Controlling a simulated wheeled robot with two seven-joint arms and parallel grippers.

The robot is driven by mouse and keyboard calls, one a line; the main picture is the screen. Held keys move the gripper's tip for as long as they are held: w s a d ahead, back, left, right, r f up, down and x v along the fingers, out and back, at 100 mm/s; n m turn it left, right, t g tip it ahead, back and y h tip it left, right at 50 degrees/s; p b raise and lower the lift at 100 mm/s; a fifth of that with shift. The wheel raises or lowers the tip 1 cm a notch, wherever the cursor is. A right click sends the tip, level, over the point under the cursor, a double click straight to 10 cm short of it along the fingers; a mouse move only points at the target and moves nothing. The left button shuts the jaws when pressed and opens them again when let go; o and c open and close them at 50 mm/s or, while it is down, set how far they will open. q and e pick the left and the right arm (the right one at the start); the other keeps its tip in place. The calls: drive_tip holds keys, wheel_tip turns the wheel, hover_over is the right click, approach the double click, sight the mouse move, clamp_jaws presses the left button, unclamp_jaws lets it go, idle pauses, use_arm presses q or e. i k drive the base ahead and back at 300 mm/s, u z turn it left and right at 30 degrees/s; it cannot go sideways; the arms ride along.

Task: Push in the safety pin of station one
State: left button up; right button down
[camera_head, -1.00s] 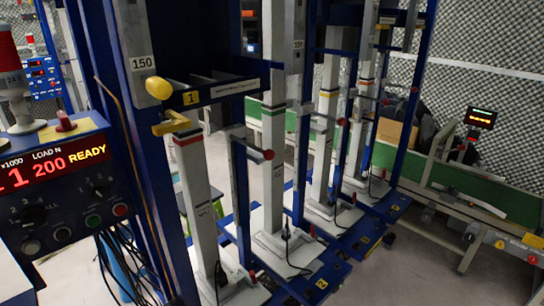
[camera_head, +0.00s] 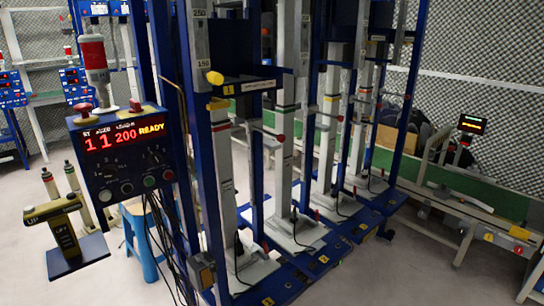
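Station one is the nearest blue frame with a grey column, marked by a yellow "1" label (camera_head: 229,89) on its crossbar. A yellow round knob (camera_head: 214,78) sticks out at the front of this station, just left of the label. A yellow piece (camera_head: 218,103) sits below it at the top of the lower column (camera_head: 222,165). A red knob (camera_head: 280,138) ends a bar to the right. I cannot tell from the picture which of these is the safety pin, or how far any is pushed in. Neither of my grippers is in view.
A control box (camera_head: 122,176) with a red display reading "READY" hangs at station one's left. More stations recede to the right, towards a green conveyor (camera_head: 460,195). Floor is open at front right.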

sight(281, 138)
drive_tip(key=u, duration=0.8)
drive_tip(key=k, duration=0.2)
drive_tip(key=z, duration=2)
drive_tip(key=i, duration=0.75)
drive_tip(key=u, duration=0.05)
